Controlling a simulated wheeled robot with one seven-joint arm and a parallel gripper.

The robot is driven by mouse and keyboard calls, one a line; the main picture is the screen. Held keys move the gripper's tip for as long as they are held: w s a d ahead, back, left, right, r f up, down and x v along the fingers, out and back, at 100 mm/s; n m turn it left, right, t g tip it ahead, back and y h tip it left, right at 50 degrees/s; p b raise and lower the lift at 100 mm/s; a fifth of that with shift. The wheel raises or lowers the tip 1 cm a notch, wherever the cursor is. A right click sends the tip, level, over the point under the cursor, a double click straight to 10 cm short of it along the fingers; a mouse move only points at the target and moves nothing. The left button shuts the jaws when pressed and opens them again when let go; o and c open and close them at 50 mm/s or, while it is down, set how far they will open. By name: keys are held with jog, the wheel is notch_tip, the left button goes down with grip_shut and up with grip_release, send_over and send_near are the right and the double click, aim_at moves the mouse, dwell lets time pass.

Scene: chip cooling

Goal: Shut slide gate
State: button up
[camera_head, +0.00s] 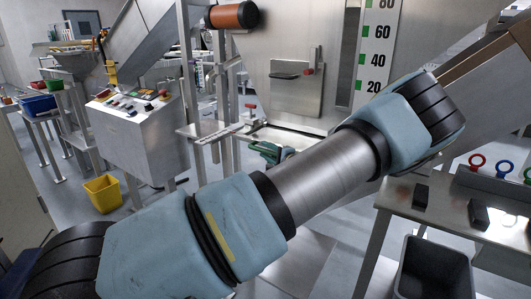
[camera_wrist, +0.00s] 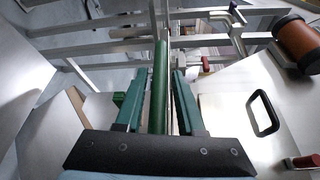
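My gripper (camera_head: 268,152) shows in the head view beyond my arm, low in front of the hopper's steel wall. In the wrist view its two teal fingers (camera_wrist: 157,88) are spread apart. A long green bar (camera_wrist: 160,85) runs between them, with a visible gap on the right side; I cannot tell whether it touches the left finger. A flat steel plate (camera_head: 225,131) juts out left of my gripper in the head view. I cannot tell for certain which part is the slide gate, or how far it stands open.
A steel panel with a black handle (camera_wrist: 265,113) and an orange roller (camera_wrist: 297,40) lie right in the wrist view. Steel frame rails (camera_wrist: 120,45) cross beyond the fingers. In the head view, a control console (camera_head: 135,125) stands left and a side table (camera_head: 450,205) right.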

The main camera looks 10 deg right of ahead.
jog(key=shift+o, duration=0.7)
jog(key=b+v, duration=0.2)
jog(key=v, duration=0.8)
jog(key=shift+s, duration=0.4)
jog(key=shift+d, duration=0.1)
